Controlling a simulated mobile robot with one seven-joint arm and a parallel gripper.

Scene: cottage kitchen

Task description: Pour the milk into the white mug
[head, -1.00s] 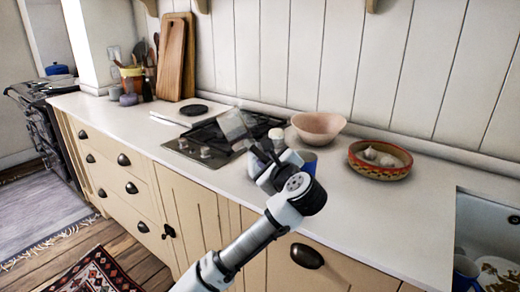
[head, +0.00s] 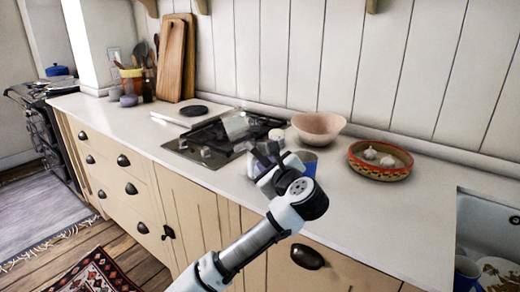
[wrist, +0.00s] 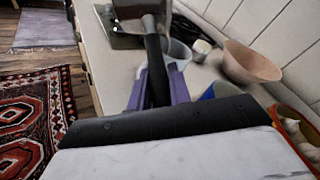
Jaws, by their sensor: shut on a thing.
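My gripper (wrist: 158,92) is shut on the dark handle (wrist: 156,65) of a small grey metal pan (wrist: 136,8). The pan also shows in the head view (head: 236,125), held out beyond the gripper over the edge of the hob. I cannot see any milk in it. A pale cup (wrist: 178,52), probably the white mug, stands on the counter below and right of the handle in the wrist view. It is partly hidden by the handle and a finger. In the head view my gripper (head: 266,160) mostly hides that spot.
A blue mug (head: 306,163) stands just right of my gripper. Behind are a small pale jar (head: 276,135) and a pinkish bowl (head: 318,128). A patterned bowl (head: 378,172) holds garlic. The hob (head: 190,149) lies left. The front right counter is clear.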

